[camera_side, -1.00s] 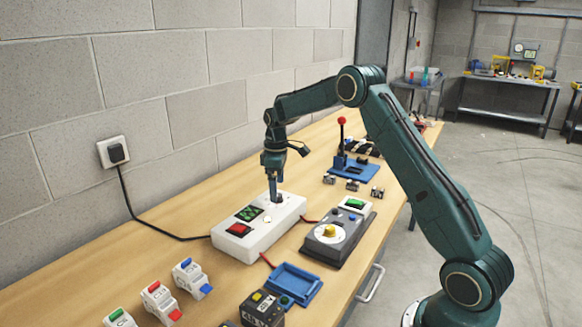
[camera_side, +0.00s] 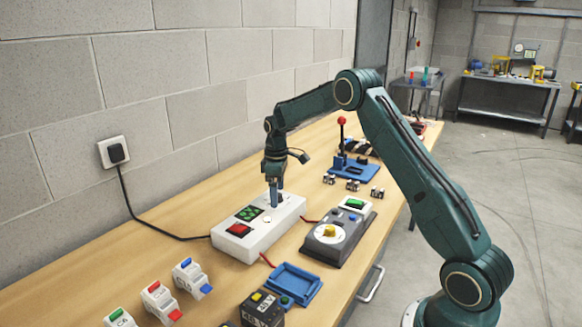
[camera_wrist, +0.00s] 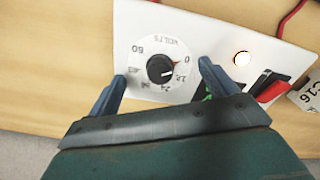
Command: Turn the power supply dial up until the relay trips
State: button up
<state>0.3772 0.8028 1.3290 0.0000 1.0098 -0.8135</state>
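My gripper (camera_side: 276,203) points down over the box's far end. Its two blue fingers are spread on either side of the knob, with gaps between, and hold nothing. A lamp (camera_wrist: 242,58) on the box glows. I cannot tell which thing is the relay.
A dark grey box with a yellow knob (camera_side: 330,231) stands close on the right. A blue tray (camera_side: 291,284) and a black box marked 48V (camera_side: 262,308) lie nearer. A blue lever stand (camera_side: 353,168) is behind. Several small white modules (camera_side: 190,278) stand at the front left.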

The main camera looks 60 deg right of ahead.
jog(key=c, duration=1.4)
jog(key=shift+m, duration=0.3)
jog(key=m, duration=1.3)
jog(key=shift+m, duration=0.3)
jog(key=m, duration=0.5)
jog(key=o, duration=0.4)
jog(key=shift+c, duration=0.2)
jog(key=o, duration=1.3)
